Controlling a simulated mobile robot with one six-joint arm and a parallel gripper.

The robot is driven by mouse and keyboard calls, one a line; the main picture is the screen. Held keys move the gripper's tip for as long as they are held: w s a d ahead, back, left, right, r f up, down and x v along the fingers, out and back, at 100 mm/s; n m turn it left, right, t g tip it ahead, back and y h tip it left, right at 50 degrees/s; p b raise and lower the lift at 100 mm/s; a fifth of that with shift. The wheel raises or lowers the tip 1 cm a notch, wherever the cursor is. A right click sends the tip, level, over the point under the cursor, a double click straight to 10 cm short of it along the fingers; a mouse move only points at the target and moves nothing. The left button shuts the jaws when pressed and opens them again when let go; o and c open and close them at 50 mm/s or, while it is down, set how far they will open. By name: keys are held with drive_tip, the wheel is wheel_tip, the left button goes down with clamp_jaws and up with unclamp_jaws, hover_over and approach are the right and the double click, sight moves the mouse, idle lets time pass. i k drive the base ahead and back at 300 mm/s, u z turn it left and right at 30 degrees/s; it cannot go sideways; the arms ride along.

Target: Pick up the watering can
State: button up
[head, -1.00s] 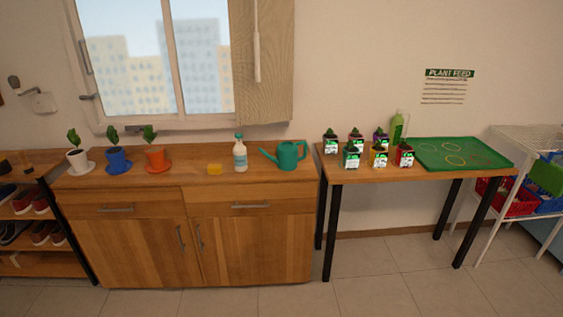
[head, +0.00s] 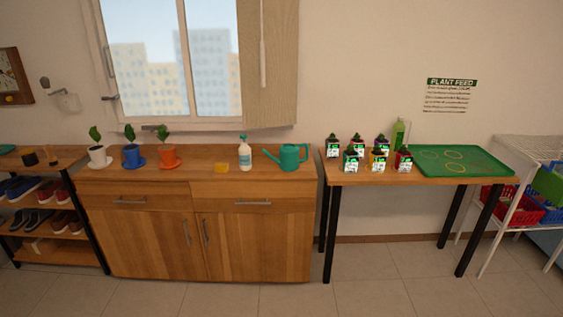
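The teal watering can (head: 290,157) stands upright at the right end of the wooden cabinet top (head: 200,175). Its spout points left and its handle is on the right. A white spray bottle (head: 245,156) stands just left of it, apart from it. No part of my arm or gripper shows in the head view.
To the right, a table holds several small dispensers (head: 378,158) and a green tray (head: 490,163). A shoe rack (head: 62,256) is at far left. The tiled floor in front is clear.

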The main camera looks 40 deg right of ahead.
sight(289, 161)
drive_tip(key=z, duration=0.15)
drive_tip(key=i, duration=0.9)
drive_tip(key=u, duration=0.05)
